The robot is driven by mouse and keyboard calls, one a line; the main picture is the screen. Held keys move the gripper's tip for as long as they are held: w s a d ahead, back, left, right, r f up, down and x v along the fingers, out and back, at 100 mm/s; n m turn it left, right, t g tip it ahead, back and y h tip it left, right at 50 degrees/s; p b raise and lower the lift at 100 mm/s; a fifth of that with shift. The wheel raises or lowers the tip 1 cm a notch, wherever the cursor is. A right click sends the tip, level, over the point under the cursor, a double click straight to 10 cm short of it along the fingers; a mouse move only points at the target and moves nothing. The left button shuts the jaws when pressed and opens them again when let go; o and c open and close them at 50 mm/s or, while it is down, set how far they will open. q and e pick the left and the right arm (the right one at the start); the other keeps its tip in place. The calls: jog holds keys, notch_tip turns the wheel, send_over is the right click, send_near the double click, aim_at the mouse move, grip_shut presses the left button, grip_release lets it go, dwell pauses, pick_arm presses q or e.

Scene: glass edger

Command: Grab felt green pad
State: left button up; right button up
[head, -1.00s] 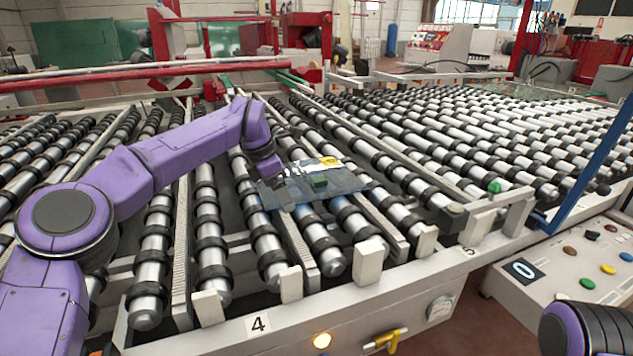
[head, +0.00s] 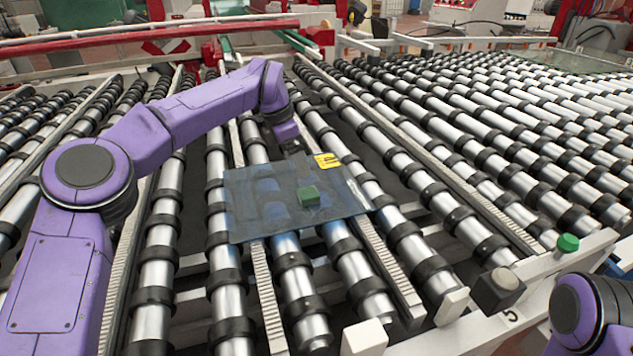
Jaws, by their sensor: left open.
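A small green felt pad (head: 309,196) lies on a dark, see-through glass pane (head: 255,205), right of the pane's middle. The pane rests flat across the rollers. My left gripper (head: 294,150) is at the pane's far edge, beyond the pad and apart from it. It is open, and its fingers are small and dark against the rollers. I cannot tell whether it touches the pane. My right arm shows only at the bottom right corner, and its gripper is out of view.
A yellow label (head: 327,160) is on the pane's far edge. Rows of metal rollers with black rings (head: 300,300) surround the pane, with ridged rails between them. A green knob (head: 567,243) and a dark block (head: 497,291) stand at the right front. Red machine beams lie behind.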

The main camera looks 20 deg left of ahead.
aim_at(308, 193)
pick_arm(q)
jog(key=x, duration=0.2)
jog(key=shift+d+f, duration=0.15)
jog(key=shift+f, duration=0.2)
jog(key=shift+s+d+f+p, duration=0.3)
jog(key=shift+s+f+p, duration=0.4)
jog(key=shift+s+f, duration=0.25)
jog(key=f, duration=0.1)
jog(key=w+f, duration=0.1)
jog(key=f, duration=0.1)
jog(key=w+f+p, duration=0.1)
jog(key=f, duration=0.1)
jog(key=shift+w+d, duration=0.15)
jog(key=shift+d, duration=0.2)
jog(key=shift+s+r, duration=0.15)
jog(key=shift+s, duration=0.25)
jog(key=shift+c, duration=0.9)
jog(key=c, duration=0.9)
pick_arm(e)
jog(key=r, duration=0.1)
jog(key=s+r, duration=0.1)
jog(key=shift+r, duration=0.35)
